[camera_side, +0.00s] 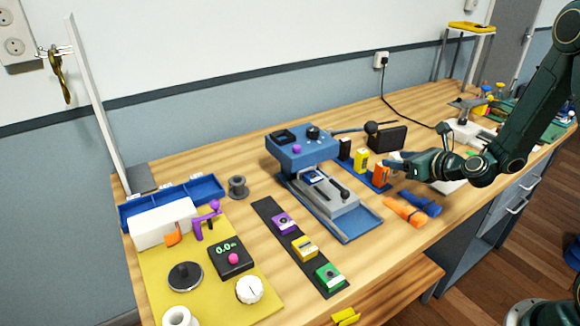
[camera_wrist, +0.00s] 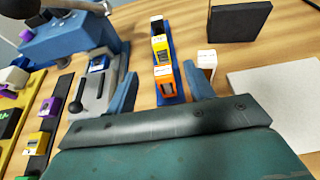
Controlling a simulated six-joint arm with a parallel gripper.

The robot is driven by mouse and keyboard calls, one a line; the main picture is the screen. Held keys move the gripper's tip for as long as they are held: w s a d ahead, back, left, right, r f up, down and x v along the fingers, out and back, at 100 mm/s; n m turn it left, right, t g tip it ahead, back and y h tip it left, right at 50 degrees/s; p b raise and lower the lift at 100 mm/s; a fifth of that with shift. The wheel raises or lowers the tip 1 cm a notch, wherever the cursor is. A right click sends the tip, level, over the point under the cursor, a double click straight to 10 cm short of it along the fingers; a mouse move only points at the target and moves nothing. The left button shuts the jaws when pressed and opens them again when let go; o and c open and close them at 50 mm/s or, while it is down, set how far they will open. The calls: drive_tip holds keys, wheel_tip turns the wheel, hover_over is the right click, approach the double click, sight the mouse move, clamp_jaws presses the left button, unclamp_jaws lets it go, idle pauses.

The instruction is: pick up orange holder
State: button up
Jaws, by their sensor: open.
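The orange holder (camera_side: 380,174) stands upright at the near end of a blue rail, in front of a yellow holder (camera_side: 361,159) and a dark one (camera_side: 345,148). In the wrist view the orange holder (camera_wrist: 165,84) shows between the two blue fingers of my gripper (camera_wrist: 160,72), with a gap on each side. My gripper (camera_side: 393,165) is open and comes in from the right, close to the holder in the side view. Its fingers are partly hidden there, and I cannot tell whether they touch the holder.
A white block (camera_wrist: 207,60) is close to the right finger. A blue press (camera_side: 302,150) stands to the left of the rail. Orange and blue rolls (camera_side: 403,211) lie in front of it. A dark box (camera_side: 388,137) is behind, and a pale plate (camera_wrist: 275,90) lies to the right.

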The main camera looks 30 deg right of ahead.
sight(377, 168)
drive_tip(key=shift+f, duration=2.2)
drive_tip(key=shift+w, duration=0.1)
drive_tip(key=shift+x, duration=0.75)
drive_tip(key=shift+x, duration=2.95)
drive_tip(key=c, duration=1.1)
drive_tip(key=shift+r, duration=0.15)
